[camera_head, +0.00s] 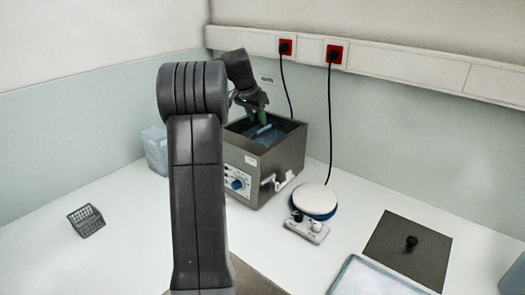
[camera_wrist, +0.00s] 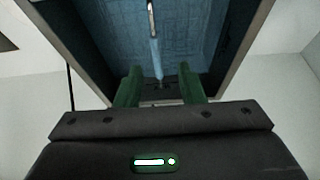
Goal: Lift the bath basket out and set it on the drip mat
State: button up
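The steel water bath (camera_head: 280,158) stands on the bench at the back, open at the top, with blue water inside. My gripper (camera_head: 258,116) points down over its opening. In the wrist view my gripper's green fingers (camera_wrist: 160,88) are apart, with a pale bar (camera_wrist: 156,50) running in line between them; I cannot tell whether they touch it. Faint grid lines in the blue interior (camera_wrist: 105,35) look like the bath basket under water. A brownish flat sheet (camera_head: 250,280), perhaps the drip mat, shows at the bottom, mostly hidden by my arm.
A dark flat plate with a black knob (camera_head: 411,243) lies at right. A pale tray (camera_head: 365,277) is at the front. A white-topped hotplate (camera_head: 314,199) stands beside the bath. A small grey mesh basket (camera_head: 86,220) and pale tub (camera_head: 154,150) are left. Cables hang behind.

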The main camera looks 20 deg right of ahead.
aim_at(263, 129)
jog(key=x, duration=0.3)
jog(key=shift+f, duration=0.1)
jog(key=p+x, duration=0.1)
jog(key=x, duration=0.1)
jog(key=d+x, duration=0.1)
jog(key=x, duration=0.2)
jog(key=shift+p, duration=0.4)
jog(key=shift+f, duration=0.1)
jog(key=shift+f, duration=0.25)
jog(key=shift+c, duration=0.2)
grip_shut()
